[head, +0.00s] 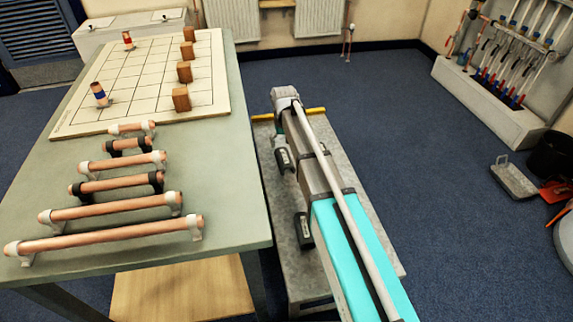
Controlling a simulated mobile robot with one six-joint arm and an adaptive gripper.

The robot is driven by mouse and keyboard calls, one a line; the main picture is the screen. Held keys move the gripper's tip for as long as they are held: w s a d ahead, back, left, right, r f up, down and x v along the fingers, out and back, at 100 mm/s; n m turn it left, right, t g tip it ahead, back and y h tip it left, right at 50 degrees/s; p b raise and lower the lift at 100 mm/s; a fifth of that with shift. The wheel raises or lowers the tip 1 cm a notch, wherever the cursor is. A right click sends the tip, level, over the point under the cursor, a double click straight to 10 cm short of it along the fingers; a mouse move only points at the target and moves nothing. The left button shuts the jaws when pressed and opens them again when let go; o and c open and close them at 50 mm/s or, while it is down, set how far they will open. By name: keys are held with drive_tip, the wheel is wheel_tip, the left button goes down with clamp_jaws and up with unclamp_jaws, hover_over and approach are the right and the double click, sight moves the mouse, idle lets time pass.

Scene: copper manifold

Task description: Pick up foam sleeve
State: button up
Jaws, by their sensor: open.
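I cannot pick out a foam sleeve for certain in the head view. A long pale tube (341,200) lies lengthwise along a grey and teal apparatus (325,225) over the metal bench right of the table; its material is unclear. Several copper pipes (116,235) lie in a row on the green table (235,150), in white or black clips. A gridded board (70,120) behind them carries a blue-banded copper stub (100,95), a red-banded one (128,40) and several brown blocks (181,99).
The metal bench (285,215) stands right of the table, with a narrow gap between. A yellow bar (316,111) crosses its far end. Blue carpet (440,170) is clear between.

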sight(285, 156)
drive_tip(key=shift+f+b, duration=1.35)
drive_tip(key=shift+f, duration=0.25)
drive_tip(key=shift+f, duration=0.1)
drive_tip(key=shift+s+f+b, duration=0.1)
drive_tip(key=shift+f+b, duration=2.4)
drive_tip(key=shift+b, duration=0.1)
drive_tip(key=c, duration=0.8)
